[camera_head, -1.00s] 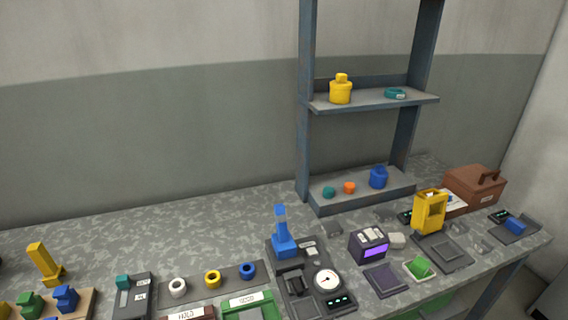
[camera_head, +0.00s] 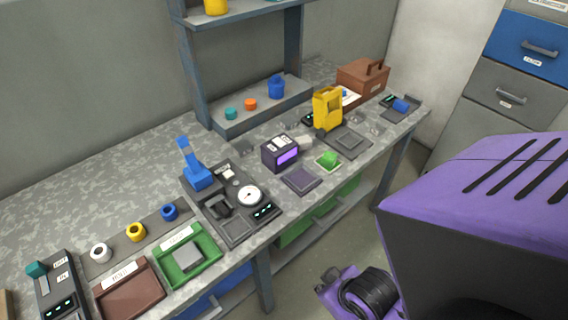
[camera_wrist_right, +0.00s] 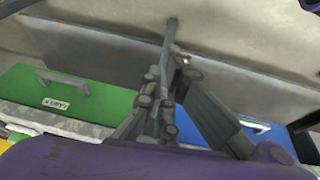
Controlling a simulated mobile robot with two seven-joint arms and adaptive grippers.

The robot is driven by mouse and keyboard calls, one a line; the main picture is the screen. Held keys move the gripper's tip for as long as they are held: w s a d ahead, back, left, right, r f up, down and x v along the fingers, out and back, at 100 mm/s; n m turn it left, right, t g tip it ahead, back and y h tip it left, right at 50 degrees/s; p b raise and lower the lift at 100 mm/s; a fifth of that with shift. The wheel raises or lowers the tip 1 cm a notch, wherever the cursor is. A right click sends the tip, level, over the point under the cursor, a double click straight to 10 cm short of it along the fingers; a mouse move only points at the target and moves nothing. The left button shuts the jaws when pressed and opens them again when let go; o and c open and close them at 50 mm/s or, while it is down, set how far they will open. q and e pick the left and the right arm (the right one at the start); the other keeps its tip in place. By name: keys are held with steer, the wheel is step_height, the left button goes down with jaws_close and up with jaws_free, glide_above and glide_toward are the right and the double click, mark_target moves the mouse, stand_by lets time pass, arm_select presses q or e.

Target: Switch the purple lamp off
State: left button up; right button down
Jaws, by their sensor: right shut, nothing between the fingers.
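The purple lamp is a dark box (camera_head: 281,153) with a lit purple front window and small pale switches on top. It stands on the bench, right of the round white gauge, in the head view. The window glows purple. My right gripper (camera_wrist_right: 168,88) shows in the wrist view, shut and empty. It is beside the bench's drawer fronts, apart from the lamp. In the head view my purple right arm fills the lower right, and its fingers are not clearly seen there. My left gripper is in neither current view.
A dark flat pad (camera_head: 301,180) lies in front of the lamp, with a green block (camera_head: 328,158) to its right. A yellow holder (camera_head: 327,108) stands behind right. A blue upright device (camera_head: 197,172) and gauge (camera_head: 249,195) stand left. Shelving (camera_head: 262,106) rises behind.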

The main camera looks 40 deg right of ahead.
steer(key=w+d+r+n+t, duration=0.1)
steer(key=w+d+r+t, duration=0.25)
steer(key=w, duration=0.45)
steer(key=w+d+r+t, duration=0.2)
steer(key=w+d, duration=0.2)
steer(key=w, duration=0.4)
step_height(320, 180, up, 14)
steer(key=t+y, duration=0.1)
steer(key=t, duration=0.5)
glide_above(285, 144)
steer(key=shift+s+a+r, duration=0.15)
steer(key=shift+s+a, duration=0.05)
steer(key=shift+a, duration=0.1)
steer(key=f, duration=0.2)
steer(key=shift+w+d+f, duration=0.15)
steer(key=shift+w+f, duration=0.1)
steer(key=shift+f, duration=0.1)
steer(key=shift+d+f, duration=0.1)
steer(key=shift+f, duration=0.7)
steer(key=shift+s, duration=0.1)
